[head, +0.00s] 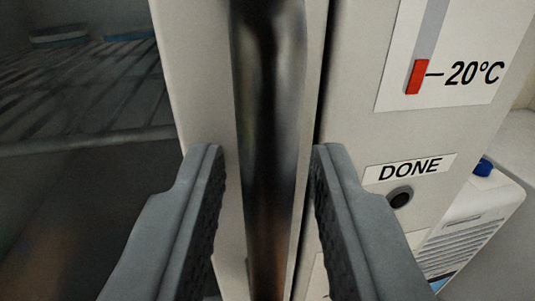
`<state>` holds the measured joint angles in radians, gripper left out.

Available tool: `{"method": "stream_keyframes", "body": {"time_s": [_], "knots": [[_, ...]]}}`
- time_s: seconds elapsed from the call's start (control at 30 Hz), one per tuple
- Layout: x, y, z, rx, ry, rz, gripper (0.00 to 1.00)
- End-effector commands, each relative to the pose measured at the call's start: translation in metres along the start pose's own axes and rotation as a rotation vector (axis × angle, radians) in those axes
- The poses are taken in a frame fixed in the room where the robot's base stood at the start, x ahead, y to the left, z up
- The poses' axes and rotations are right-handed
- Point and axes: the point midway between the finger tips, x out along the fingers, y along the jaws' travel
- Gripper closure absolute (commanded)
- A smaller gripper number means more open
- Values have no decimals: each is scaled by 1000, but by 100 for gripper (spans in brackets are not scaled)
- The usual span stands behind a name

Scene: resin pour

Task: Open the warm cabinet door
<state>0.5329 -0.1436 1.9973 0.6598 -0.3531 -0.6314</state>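The warm cabinet's door shows a pale frame (200,75) with a dark glass pane at the left. A vertical, shiny metal handle bar (270,130) runs down the frame. My gripper (264,165) is open, with one grey finger on each side of the bar. A gap shows between each finger and the bar. A dark seam runs between the door frame and the panel to its right, and the door looks shut. The lower end of the handle is out of view.
The side panel carries a -20°C label (455,40) with a red marker, a DONE label (410,169) and a dark round button (400,197) close to my right finger. Behind the glass is a slatted shelf (85,100) with blue-rimmed items. A white vented unit (465,235) stands at lower right.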

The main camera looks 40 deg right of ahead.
Motion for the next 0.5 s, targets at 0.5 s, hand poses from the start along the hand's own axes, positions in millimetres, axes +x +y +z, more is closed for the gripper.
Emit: {"method": "stream_keyframes", "body": {"time_s": [0.5], "knots": [[1, 0, 0, 0, 0, 0, 100]]}}
